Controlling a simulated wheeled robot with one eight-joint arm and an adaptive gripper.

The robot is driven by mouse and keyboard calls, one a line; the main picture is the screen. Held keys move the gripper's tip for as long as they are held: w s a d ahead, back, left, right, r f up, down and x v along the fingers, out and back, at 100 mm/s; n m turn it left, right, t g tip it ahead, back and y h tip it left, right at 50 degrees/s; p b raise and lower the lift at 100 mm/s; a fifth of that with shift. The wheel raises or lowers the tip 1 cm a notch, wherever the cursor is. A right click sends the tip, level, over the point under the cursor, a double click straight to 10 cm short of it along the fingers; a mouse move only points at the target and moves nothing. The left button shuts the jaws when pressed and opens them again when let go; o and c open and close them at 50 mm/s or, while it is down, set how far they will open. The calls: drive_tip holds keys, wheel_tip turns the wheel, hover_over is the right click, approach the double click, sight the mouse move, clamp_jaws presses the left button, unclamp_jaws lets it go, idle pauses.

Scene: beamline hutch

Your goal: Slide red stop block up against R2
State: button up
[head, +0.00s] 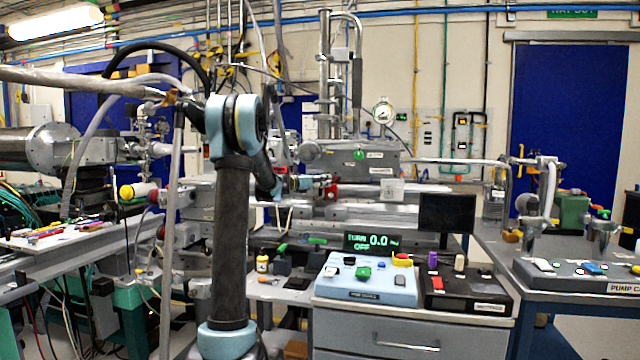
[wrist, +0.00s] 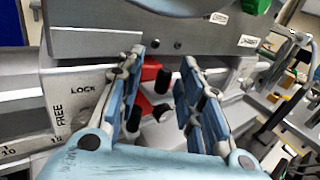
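My gripper (wrist: 163,62) is open, its two blue-padded fingers spread apart in the wrist view. In the gap, beyond the fingertips, show red parts with black knobs: an upper red piece (wrist: 152,70) and a lower red piece (wrist: 144,104). The left finger partly covers both, so I cannot tell whether they are one block or two. In the head view, red (head: 331,191) shows at the rail just right of my gripper (head: 312,184). No R2 mark is legible. The wrist view shows a white plate (wrist: 75,100) reading LOCK and FREE, left of the fingers.
A grey housing (wrist: 130,35) with a green knob (wrist: 256,5) overhangs the rail close above the fingertips. A scale with numbers (wrist: 30,146) runs at lower left. In the head view, a control console (head: 365,283) and a dark monitor (head: 447,213) stand in front, right of my arm.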

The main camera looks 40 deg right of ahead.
drive_tip(key=s+a, duration=0.1)
drive_tip(key=a, duration=1.1)
drive_tip(key=shift+s, duration=0.1)
